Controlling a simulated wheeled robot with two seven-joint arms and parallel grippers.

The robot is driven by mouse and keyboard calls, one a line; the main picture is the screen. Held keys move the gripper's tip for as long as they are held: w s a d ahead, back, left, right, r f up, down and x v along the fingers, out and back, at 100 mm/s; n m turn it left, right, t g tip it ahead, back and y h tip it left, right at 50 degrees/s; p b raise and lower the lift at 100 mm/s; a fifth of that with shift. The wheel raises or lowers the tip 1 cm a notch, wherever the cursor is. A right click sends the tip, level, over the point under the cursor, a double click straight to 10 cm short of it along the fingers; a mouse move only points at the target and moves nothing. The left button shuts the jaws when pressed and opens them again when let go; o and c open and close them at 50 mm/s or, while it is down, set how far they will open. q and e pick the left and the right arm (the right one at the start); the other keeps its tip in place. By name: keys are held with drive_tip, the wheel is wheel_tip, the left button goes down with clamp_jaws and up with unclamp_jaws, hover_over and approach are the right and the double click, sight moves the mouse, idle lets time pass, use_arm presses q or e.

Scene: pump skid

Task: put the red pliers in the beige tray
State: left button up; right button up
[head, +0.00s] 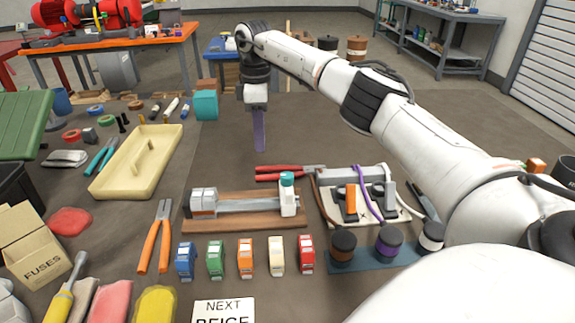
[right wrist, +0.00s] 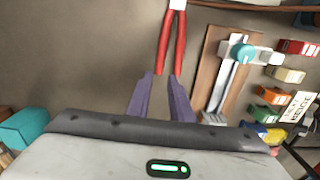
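The red pliers (head: 283,172) lie on the bench behind the wooden-based vise, handles toward the left. In the right wrist view their red handles (right wrist: 172,45) extend from the top edge toward my fingertips. My right gripper (head: 259,148) points down above and beyond the handle end in the head view. Its purple fingers (right wrist: 161,78) are apart with nothing between them; the handle ends appear just past the tips. The beige tray (head: 107,189) lies at the left of the bench and looks empty apart from its raised inner grip. My left gripper is not in view.
The vise (head: 245,205) and a grey device with cables (head: 350,174) stand near the pliers. Orange pliers (head: 157,232) and teal pliers (head: 102,155) flank the tray. A teal block (head: 205,105) stands behind. Several coloured boxes line the front. Bench between tray and gripper is mostly clear.

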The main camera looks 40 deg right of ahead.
sight(261, 167)
wheel_tip(261, 167, down, 8)
drive_tip(key=shift+r, duration=0.15)
clamp_jaws()
